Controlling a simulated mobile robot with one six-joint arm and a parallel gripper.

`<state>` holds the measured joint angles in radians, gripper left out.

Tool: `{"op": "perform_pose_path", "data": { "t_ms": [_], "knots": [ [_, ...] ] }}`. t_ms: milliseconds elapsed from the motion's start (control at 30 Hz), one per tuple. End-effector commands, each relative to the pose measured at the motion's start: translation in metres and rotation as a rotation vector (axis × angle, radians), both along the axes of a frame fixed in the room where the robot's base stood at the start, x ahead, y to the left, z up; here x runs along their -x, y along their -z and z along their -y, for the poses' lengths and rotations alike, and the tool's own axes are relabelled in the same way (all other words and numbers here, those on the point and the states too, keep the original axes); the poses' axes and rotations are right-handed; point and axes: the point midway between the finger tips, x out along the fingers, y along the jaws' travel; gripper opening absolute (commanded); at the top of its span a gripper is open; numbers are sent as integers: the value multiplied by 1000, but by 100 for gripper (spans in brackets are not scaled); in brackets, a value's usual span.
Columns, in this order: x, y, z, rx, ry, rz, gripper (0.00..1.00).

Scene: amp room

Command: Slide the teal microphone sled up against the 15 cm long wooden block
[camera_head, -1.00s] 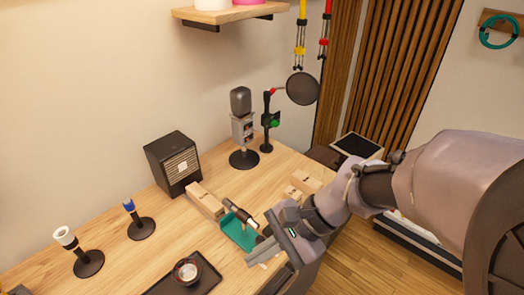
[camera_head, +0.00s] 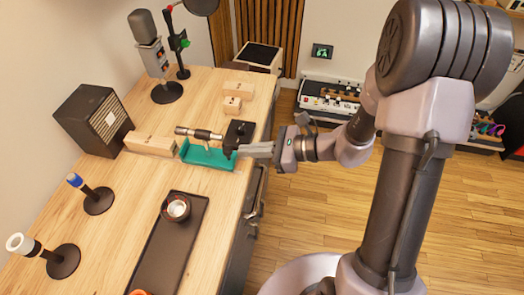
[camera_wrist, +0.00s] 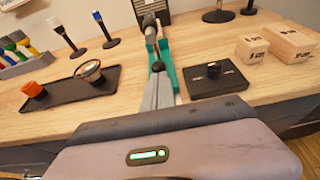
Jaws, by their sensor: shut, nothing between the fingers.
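The teal sled (camera_head: 208,160) lies on the wooden desk with a dark microphone (camera_head: 198,132) across it. A long wooden block (camera_head: 150,144) lies just left of the sled. Their facing ends look very close; I cannot tell whether they touch. My gripper (camera_head: 240,150) is shut and empty at the sled's right end, low over the desk's right edge. In the wrist view, my shut fingers (camera_wrist: 158,85) point along the teal sled (camera_wrist: 165,50), with the microphone (camera_wrist: 150,22) beyond their tips. Contact with the sled is unclear. The long block is mostly hidden there.
A black box with a knob (camera_head: 240,133) stands close behind my fingers. Two shorter wooden blocks (camera_head: 237,89) (camera_head: 232,105) lie farther back. A black speaker (camera_head: 93,120) stands left of the long block. A dark tray (camera_head: 172,240) with a round cup lies in front.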

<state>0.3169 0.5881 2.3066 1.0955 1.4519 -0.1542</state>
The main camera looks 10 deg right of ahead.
Motion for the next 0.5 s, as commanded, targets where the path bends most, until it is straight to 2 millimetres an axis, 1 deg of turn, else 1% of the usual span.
{"op": "perform_pose_path", "data": {
  "t_ms": [100,200,500],
  "knots": [
    [-3,4,-8,1,-1,0,0],
    [-4,5,-11,1,-1,0,0],
    [-4,4,-12,1,-1,0,0]
  ]
}}
